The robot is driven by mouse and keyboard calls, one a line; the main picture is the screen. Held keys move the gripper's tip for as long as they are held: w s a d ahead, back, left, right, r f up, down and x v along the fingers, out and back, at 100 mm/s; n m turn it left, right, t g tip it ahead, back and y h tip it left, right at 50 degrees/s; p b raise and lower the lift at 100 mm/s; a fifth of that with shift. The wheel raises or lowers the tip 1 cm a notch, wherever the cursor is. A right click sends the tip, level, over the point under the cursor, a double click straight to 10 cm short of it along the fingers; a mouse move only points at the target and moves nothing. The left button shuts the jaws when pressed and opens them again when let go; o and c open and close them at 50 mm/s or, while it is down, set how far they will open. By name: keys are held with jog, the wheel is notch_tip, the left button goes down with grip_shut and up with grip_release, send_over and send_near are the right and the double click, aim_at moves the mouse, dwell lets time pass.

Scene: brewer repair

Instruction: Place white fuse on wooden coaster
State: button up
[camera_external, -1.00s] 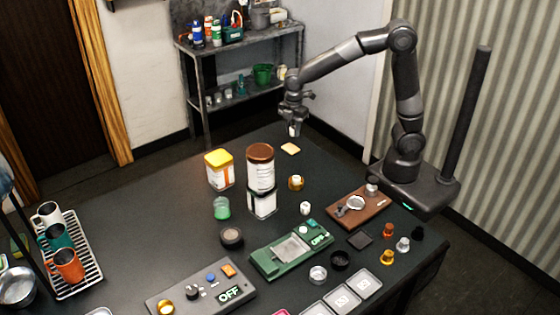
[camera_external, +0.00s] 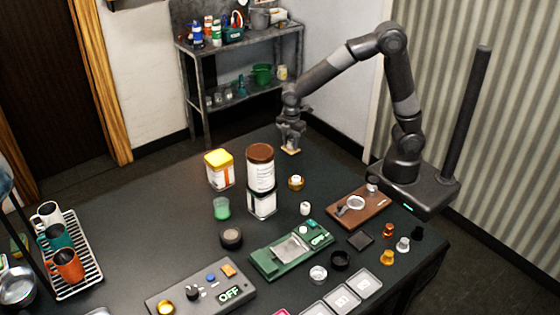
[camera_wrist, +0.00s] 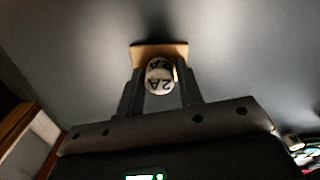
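The white fuse (camera_wrist: 159,80), marked 2A on its top, sits between the two fingers of my gripper (camera_wrist: 160,90) in the wrist view. The fingers touch or nearly touch its sides. The wooden coaster (camera_wrist: 150,50) is a small light-brown square right below and just beyond the fuse. In the external view my gripper (camera_external: 290,146) points down over the coaster (camera_external: 291,152) near the table's far edge. The fuse is mostly hidden there. I cannot tell whether the fuse's bottom touches the coaster.
A brown-lidded jar (camera_external: 260,170) and a yellow-lidded jar (camera_external: 219,169) stand left of the coaster. A brass-coloured round part (camera_external: 296,182) and a small white cylinder (camera_external: 305,208) lie nearer the camera. A brown board (camera_external: 372,207) is at the right. Table around the coaster is clear.

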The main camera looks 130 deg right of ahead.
aim_at(291, 141)
jog(key=o, duration=0.3)
jog(key=shift+r, duration=0.1)
notch_tip(291, 141, up, 12)
jog(key=s+a+r+m+t, duration=0.1)
jog(key=a+r, duration=0.1)
jog(key=a, duration=0.6)
jog(key=s+a+r+t, duration=0.1)
jog(key=a+r, duration=0.2)
jog(key=a, duration=0.5)
jog(key=s+a+m+t, duration=0.1)
jog(key=s+a, duration=0.3)
jog(key=a, duration=0.3)
jog(key=s+a+f+m+t, duration=0.1)
jog(key=s+a+t, duration=0.1)
jog(key=s+a, duration=0.3)
jog(key=shift+a+t, duration=0.3)
jog(key=shift+a, duration=0.7)
